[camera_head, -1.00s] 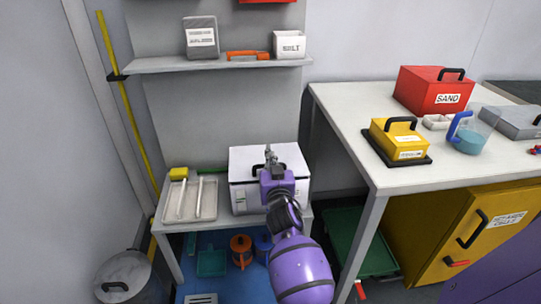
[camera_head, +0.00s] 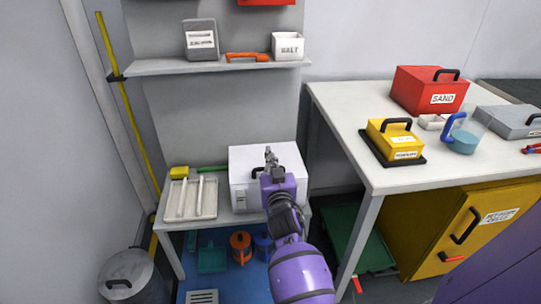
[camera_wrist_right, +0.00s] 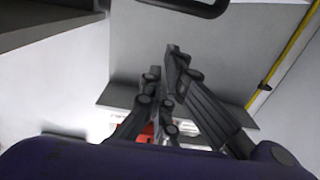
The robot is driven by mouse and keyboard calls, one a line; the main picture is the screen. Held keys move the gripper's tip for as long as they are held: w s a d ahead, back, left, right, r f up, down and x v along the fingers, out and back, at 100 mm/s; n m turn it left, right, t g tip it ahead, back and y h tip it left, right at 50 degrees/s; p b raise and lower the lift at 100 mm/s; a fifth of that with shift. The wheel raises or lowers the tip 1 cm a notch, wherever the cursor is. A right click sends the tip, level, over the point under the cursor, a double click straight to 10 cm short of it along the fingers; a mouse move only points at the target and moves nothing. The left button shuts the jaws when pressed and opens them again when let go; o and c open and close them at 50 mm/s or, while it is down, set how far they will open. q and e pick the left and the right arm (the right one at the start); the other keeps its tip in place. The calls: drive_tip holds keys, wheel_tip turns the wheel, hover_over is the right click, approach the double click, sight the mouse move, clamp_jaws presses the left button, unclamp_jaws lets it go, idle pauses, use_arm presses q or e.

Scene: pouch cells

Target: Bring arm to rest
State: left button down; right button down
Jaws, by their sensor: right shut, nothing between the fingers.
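My right arm, purple and dark grey, reaches up from the lower middle of the head view. Its gripper (camera_head: 270,157) is over the white box (camera_head: 240,163) on the low table and covers part of it. The fingers are shut and hold nothing. In the right wrist view the dark fingers (camera_wrist_right: 168,68) point up the picture, close together at their tips. Whether the gripper touches the box cannot be told. My left gripper is out of view.
A wall shelf (camera_head: 220,64) is above. The larger white table (camera_head: 350,140) stands to the right, with a red box (camera_head: 425,87) and yellow box (camera_head: 390,139). A grey bin (camera_head: 130,277) stands at left.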

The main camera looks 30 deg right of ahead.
drive_tip(key=v, duration=0.6)
drive_tip(key=shift+s+f, duration=0.25)
drive_tip(key=shift+s, duration=0.1)
